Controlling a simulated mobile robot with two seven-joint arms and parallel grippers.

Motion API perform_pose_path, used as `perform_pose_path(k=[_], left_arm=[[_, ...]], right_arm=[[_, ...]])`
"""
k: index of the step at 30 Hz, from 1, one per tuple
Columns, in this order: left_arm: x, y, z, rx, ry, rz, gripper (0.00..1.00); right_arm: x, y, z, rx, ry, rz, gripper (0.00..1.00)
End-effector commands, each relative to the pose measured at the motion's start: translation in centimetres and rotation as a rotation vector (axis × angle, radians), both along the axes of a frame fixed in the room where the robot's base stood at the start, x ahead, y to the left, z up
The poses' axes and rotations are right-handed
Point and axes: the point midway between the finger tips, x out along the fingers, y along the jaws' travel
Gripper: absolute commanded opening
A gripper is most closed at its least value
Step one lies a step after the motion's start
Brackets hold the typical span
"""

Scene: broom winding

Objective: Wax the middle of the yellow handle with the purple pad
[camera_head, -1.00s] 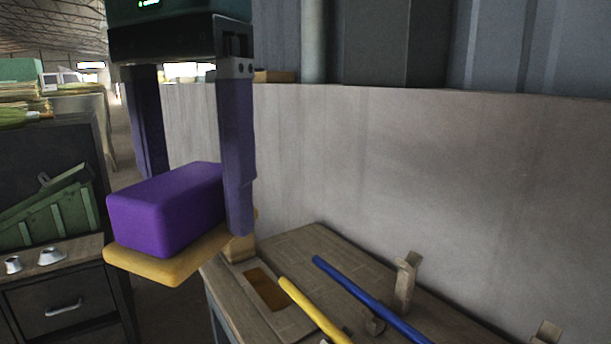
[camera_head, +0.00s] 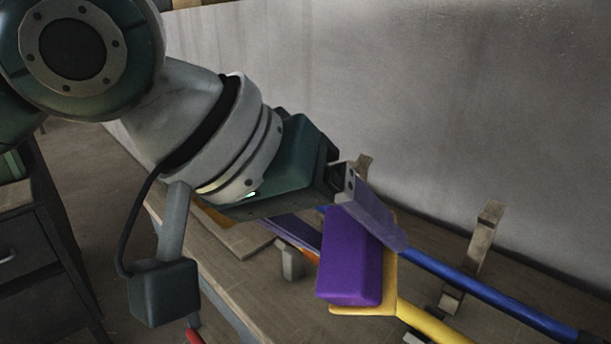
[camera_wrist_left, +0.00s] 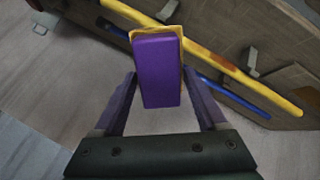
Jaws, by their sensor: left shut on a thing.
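The purple pad (camera_head: 350,258) has a yellow-orange underside. My left gripper (camera_head: 358,245) is shut on it, with a finger on either side. The pad also shows between the fingers in the left wrist view (camera_wrist_left: 157,75). The yellow handle (camera_head: 432,325) lies along the bench. The pad's underside is at the handle and hides part of it; I cannot tell whether they touch. In the left wrist view the handle (camera_wrist_left: 255,80) runs on past the pad, with a darker orange patch on it. My right gripper is not in view.
A blue handle (camera_head: 490,293) runs alongside the yellow one, nearer the wall. Wooden uprights (camera_head: 487,232) and a small block (camera_head: 290,262) stand on the bench. The pale wall (camera_head: 430,90) closes off the back. A dark cabinet (camera_head: 45,260) stands at the left.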

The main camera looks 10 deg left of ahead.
Motion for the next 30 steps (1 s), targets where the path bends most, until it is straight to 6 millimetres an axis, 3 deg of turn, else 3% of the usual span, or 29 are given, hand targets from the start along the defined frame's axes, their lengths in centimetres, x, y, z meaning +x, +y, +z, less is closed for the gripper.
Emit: perform_pose_path(k=[1,7,13,21,30], left_arm=[[0.0,-0.4,-2.4,-0.06,-0.027,0.011,0.3],[0.5,-0.7,-6.8,-0.259,-0.19,0.085,0.3],[-0.1,1.1,-11.0,-0.402,-0.35,0.207,0.3],[-1.2,3.0,-13.0,-0.466,-0.463,0.302,0.3],[0.5,1.9,-13.4,-0.475,-0.476,0.311,0.3]], right_arm=[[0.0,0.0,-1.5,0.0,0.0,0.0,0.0],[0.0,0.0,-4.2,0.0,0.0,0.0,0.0],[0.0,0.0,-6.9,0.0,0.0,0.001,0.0],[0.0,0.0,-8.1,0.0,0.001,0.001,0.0],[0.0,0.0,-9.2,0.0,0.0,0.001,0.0]])
